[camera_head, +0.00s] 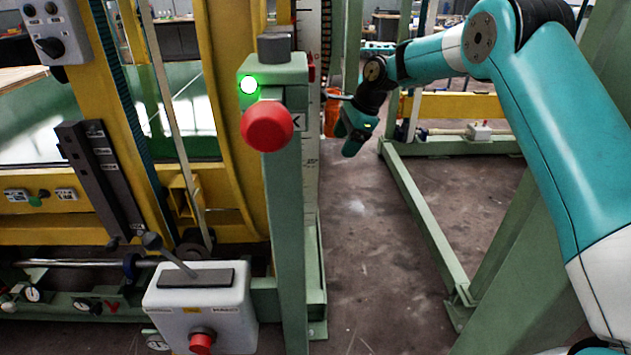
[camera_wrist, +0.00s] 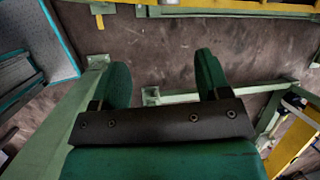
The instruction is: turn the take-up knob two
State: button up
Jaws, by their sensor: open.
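I cannot tell which part is take-up knob two, as no label for it is readable. A dark rotary knob (camera_head: 49,47) sits on a grey box at the top left of the head view. Small round knobs and dials (camera_head: 88,304) line the green rail at the lower left. My gripper (camera_head: 355,145) hangs right of the green post, over the floor, apart from all of these. In the wrist view my gripper (camera_wrist: 162,75) shows two green fingers spread apart with nothing between them.
A green post (camera_head: 289,220) carries a red mushroom button (camera_head: 267,126) and a lit green lamp (camera_head: 249,85). A white box (camera_head: 200,300) with a lever and red button stands in front. Green floor beams (camera_head: 425,220) lie at right. Bare floor (camera_head: 365,240) lies between.

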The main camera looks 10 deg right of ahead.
aim_at(315, 186)
jog(key=shift+m, duration=0.9)
jog(key=x, duration=0.6)
jog(key=w+x, duration=0.1)
jog(key=x, duration=0.5)
jog(key=b+x, duration=0.1)
jog(key=x, duration=0.5)
jog(key=shift+w+a+f, duration=0.1)
jog(key=shift+w+f, duration=0.05)
jog(key=shift+w, duration=0.2)
jog(key=c, duration=0.9)
